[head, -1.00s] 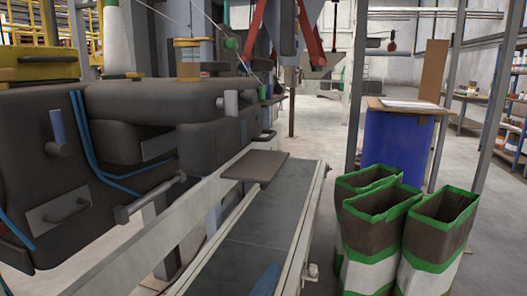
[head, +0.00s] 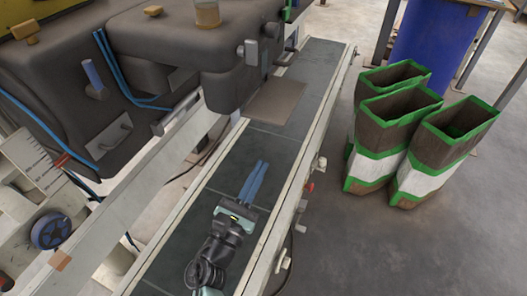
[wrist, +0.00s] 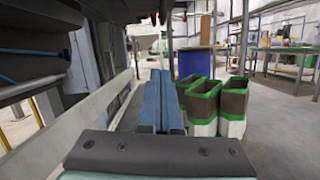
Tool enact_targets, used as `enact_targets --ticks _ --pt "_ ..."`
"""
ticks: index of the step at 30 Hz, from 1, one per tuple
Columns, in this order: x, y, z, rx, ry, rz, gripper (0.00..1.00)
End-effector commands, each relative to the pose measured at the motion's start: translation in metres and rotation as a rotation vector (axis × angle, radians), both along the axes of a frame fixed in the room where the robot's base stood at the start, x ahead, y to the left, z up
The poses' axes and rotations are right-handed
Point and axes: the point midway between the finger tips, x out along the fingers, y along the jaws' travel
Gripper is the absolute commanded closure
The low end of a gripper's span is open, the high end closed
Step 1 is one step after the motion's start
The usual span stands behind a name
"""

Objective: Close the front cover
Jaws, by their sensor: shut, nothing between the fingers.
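The dark grey machine body (head: 190,45) stands at the left and upper middle of the head view, with rounded housings. A flat brownish-grey plate (head: 275,102) sticks out from it over the conveyor, lying about level. A dark panel with a bar handle (head: 110,135) is at the left. I cannot tell for certain which part is the front cover. My gripper (head: 262,164) is over the conveyor, in front of the plate and apart from it. Its blue fingers lie together, shut and empty, pointing away along the belt; they also show in the wrist view (wrist: 160,100).
The conveyor belt (head: 290,130) runs away under my arm between pale rails. Several green-edged brown and white bags (head: 400,115) stand on the floor at the right, before a blue drum (head: 435,45). A spool (head: 50,231) sits at the lower left.

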Motion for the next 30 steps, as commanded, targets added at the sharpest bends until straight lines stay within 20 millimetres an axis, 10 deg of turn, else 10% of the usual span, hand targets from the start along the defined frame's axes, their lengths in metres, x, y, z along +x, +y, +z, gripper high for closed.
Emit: enact_targets --ticks 12,30 --pt "0.078 -0.031 0.026 0.004 -0.004 -0.003 1.00" --pt "0.071 -0.035 0.061 0.004 -0.001 0.000 1.00"
